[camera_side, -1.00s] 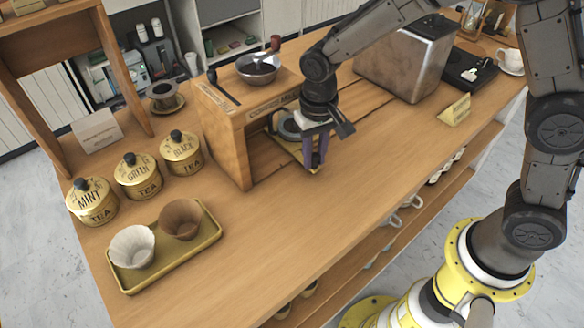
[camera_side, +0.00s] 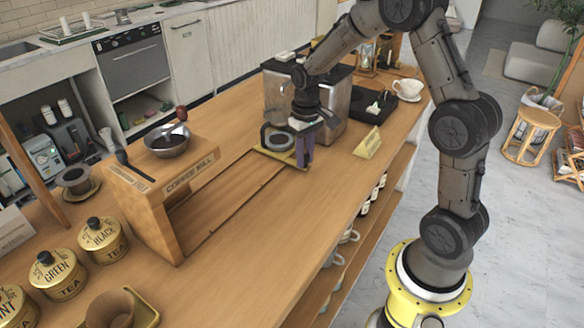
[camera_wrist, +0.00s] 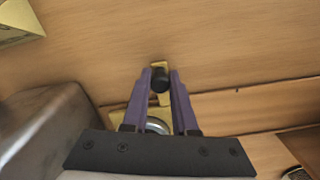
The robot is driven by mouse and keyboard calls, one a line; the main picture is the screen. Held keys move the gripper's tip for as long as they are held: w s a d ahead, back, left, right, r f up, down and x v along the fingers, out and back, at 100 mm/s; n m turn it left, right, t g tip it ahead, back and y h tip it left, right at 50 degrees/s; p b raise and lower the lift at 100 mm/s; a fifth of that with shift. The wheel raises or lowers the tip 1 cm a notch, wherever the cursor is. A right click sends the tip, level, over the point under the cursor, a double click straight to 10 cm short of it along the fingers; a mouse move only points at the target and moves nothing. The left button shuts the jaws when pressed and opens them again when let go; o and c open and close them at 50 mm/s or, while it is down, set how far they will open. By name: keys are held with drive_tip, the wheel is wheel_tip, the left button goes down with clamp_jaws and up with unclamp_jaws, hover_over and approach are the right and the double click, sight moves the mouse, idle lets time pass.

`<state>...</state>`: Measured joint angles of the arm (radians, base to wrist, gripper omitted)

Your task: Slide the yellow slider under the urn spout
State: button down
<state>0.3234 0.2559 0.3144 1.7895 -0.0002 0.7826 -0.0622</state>
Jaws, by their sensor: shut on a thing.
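The yellow slider (camera_side: 286,156) is a flat plate carrying a grey ring-shaped piece (camera_side: 274,136). It sits in the wooden track (camera_side: 222,202) at the end near the metal urn (camera_side: 336,103). My gripper (camera_side: 304,163) points down at the slider's front side. In the wrist view, my gripper (camera_wrist: 160,75) is shut on the dark knob (camera_wrist: 159,84) of the slider's yellow tab (camera_wrist: 165,99). The urn's metal side (camera_wrist: 50,125) is close by on the left there. The spout cannot be made out, and my arm covers part of the urn.
The wooden coffee mill (camera_side: 150,205) spans the track's left end, with a metal bowl (camera_side: 167,143) on top. A yellow sign (camera_side: 368,144) stands right of my gripper. A dark tray (camera_side: 375,105) and white cup (camera_side: 408,90) lie beyond.

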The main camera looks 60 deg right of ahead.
drive_tip(key=shift+d+r, duration=0.1)
drive_tip(key=shift+d, duration=1.15)
drive_tip(key=shift+w, duration=0.1)
drive_tip(key=c, duration=0.7)
unclamp_jaws()
wheel_tip(320, 180, up, 14)
